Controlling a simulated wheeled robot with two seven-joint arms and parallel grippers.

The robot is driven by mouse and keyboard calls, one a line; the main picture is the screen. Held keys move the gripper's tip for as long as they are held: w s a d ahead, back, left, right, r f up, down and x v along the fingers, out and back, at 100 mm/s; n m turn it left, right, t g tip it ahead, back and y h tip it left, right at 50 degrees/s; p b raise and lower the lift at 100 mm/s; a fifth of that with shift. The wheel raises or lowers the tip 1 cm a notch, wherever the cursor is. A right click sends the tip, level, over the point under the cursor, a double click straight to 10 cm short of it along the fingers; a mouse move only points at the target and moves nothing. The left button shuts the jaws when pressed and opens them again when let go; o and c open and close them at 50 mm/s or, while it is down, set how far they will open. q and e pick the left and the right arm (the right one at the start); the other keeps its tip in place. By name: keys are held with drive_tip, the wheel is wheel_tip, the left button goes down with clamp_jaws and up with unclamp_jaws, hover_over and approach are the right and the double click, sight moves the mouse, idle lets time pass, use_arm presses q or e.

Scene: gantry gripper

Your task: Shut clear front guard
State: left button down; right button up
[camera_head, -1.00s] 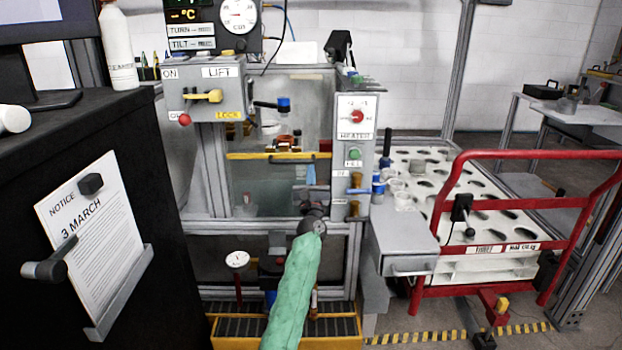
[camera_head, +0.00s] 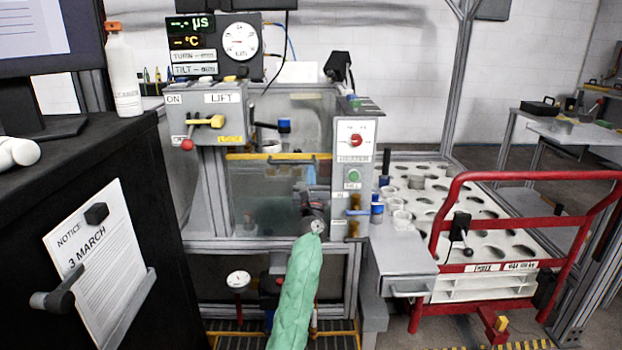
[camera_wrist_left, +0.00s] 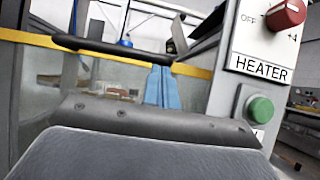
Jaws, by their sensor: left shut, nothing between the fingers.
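The clear front guard (camera_head: 262,190) is a see-through pane on the machine's front, with a yellow top edge and a dark bar handle (camera_head: 285,161). It stands partly raised, with an open gap above its yellow edge. In the left wrist view the handle (camera_wrist_left: 110,46) crosses the upper part, in front of the yellow edge (camera_wrist_left: 190,70). My left gripper (camera_head: 310,178) is shut and empty, just below the handle's right part. Its blue-grey fingers (camera_wrist_left: 162,88) reach up to the handle and seem to touch its underside. My right gripper is not in view.
The heater panel (camera_head: 354,150) stands close right of my left gripper. The lift box (camera_head: 217,112) with a yellow lever is at upper left. A grey side shelf (camera_head: 400,255) and a red-railed cart (camera_head: 470,180) lie right. A black cabinet (camera_head: 90,190) stands left.

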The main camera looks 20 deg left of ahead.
use_arm(q)
wheel_tip(320, 180, up, 5)
drive_tip(key=shift+r+p, duration=0.1)
drive_tip(key=shift+p, duration=1.05)
drive_tip(key=shift+r, duration=0.15)
